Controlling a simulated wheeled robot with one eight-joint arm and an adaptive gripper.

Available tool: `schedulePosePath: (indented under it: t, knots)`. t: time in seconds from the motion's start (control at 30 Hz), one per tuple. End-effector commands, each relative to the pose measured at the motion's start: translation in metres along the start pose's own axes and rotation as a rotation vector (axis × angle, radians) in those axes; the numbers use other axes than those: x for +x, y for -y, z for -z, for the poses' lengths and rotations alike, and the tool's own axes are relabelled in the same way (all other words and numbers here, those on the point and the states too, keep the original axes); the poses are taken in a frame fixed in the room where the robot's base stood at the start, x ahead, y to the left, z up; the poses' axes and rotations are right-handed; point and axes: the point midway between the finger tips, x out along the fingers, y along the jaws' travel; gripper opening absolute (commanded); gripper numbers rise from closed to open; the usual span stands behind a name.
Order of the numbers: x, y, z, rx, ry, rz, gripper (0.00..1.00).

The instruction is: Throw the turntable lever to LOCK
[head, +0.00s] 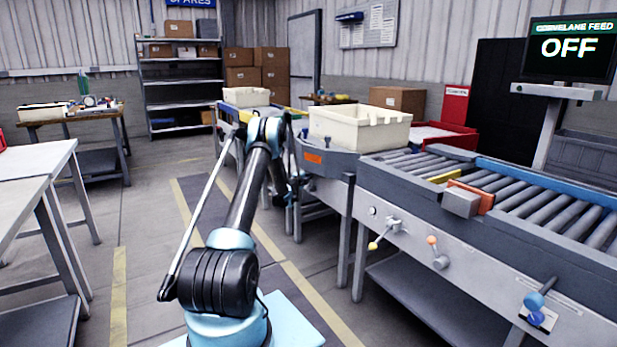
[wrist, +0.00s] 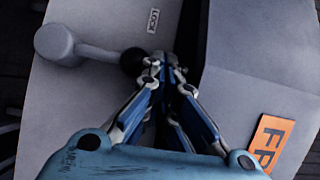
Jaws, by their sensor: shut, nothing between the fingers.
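In the wrist view a grey lever (wrist: 95,52) with a round knob lies pointing left from a dark hub (wrist: 131,60) on a grey panel. A small LOCK label (wrist: 153,20) is on the panel above the hub, and the lever does not point at it. My gripper (wrist: 162,66) is shut and empty, its tips right beside the hub; I cannot tell whether they touch it. In the head view my gripper (head: 287,190) is beside the turntable (head: 340,163), small and partly hidden by my arm. The lever cannot be made out there.
A cream tote (head: 358,130) sits on the turntable. An orange plate (wrist: 268,140) is right of my fingers. The floor at left is open before the workbench (head: 30,165).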

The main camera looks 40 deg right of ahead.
Motion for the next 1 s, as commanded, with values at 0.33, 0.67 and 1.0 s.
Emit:
schedulePosePath:
  t: [0.33, 0.67, 1.0]
  knots:
    - [0.0000, -0.0001, 0.0001, 0.000, 0.000, 0.000, 0.00]
    - [-0.0001, -0.0001, 0.0001, 0.000, 0.000, 0.000, 0.00]
    - [-0.0080, -0.0003, -0.0005, 0.000, 0.001, 0.000, 0.00]
